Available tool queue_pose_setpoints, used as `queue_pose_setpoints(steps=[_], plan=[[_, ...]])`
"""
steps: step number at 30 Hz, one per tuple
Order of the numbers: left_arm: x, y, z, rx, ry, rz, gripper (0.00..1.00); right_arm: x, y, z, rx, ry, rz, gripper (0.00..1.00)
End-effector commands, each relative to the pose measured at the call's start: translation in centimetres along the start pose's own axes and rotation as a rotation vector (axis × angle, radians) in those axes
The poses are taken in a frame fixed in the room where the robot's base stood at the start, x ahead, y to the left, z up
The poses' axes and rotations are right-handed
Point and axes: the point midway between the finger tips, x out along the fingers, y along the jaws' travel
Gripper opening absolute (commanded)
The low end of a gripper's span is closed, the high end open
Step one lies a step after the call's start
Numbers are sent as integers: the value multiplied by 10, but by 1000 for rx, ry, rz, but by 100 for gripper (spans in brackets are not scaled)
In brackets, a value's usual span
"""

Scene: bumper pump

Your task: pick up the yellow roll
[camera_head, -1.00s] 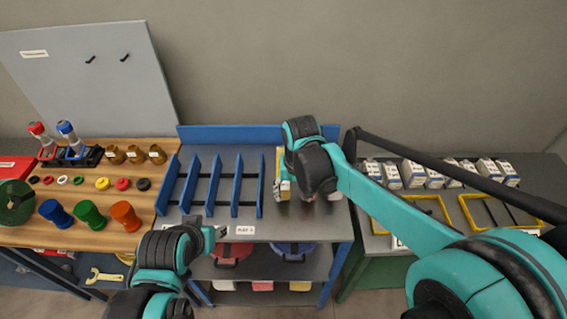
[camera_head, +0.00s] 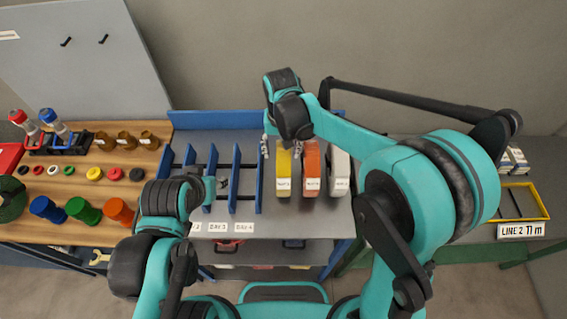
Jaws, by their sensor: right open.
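The yellow roll (camera_head: 283,166) stands on the grey bench top, just right of the blue slotted rack, with a white label on its front. An orange roll (camera_head: 312,165) and a white roll (camera_head: 340,170) stand in a row to its right. My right gripper (camera_head: 277,148) is open at the yellow roll's far end, its fingers pointing down; the wrist hides part of that area. I cannot tell whether it touches the roll. My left gripper (camera_head: 221,185) is low in front of the blue rack, with its fingers too small to judge.
The blue rack (camera_head: 236,180) has upright dividers and day labels below. A wooden table (camera_head: 70,210) at left holds coloured spools, rings and bottles. A yellow-edged tray (camera_head: 520,202) lies at right. My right arm covers much of the right side.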

Motion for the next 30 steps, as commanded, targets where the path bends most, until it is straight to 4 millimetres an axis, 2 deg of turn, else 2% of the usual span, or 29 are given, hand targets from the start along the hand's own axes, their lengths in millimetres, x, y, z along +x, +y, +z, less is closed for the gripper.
queue_pose_setpoints(steps=[12,21,23,28,29,30], plan=[[7,0,5,0,0,0,40,58,6,0,0,0,0,62],[7,0,5,0,0,0,40,63,6,0,0,0,0,62],[7,0,5,0,0,0,40,63,6,0,0,0,0,49],[7,0,5,0,0,0,40,63,6,0,0,0,0,4],[7,0,5,0,0,0,40,63,6,0,0,0,0,0],[7,0,5,0,0,0,40,63,6,0,0,0,0,0]])
